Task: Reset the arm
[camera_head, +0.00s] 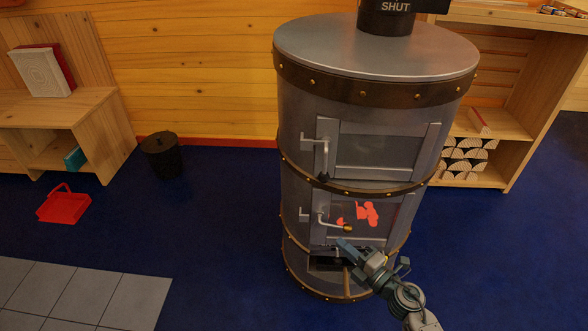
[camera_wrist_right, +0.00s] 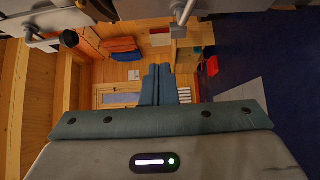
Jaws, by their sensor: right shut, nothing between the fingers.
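My right gripper (camera_head: 343,244) comes in from the lower right, in front of the lower part of a round grey metal stove (camera_head: 300,120). Its fingers are shut and hold nothing; in the right wrist view the blue-grey fingers (camera_wrist_right: 157,85) lie side by side. They are close to the lower door handle (camera_head: 327,221), but I cannot tell whether they touch it. The lower door (camera_head: 385,215) looks closed, with orange-red shapes behind its pane. The upper door (camera_head: 385,150) also looks closed. My left gripper is out of view.
An open slot (camera_head: 325,263) lies low in the stove, beside my gripper. A wooden shelf (camera_head: 510,150) with logs stands at right. The floor between bin and stove is clear.

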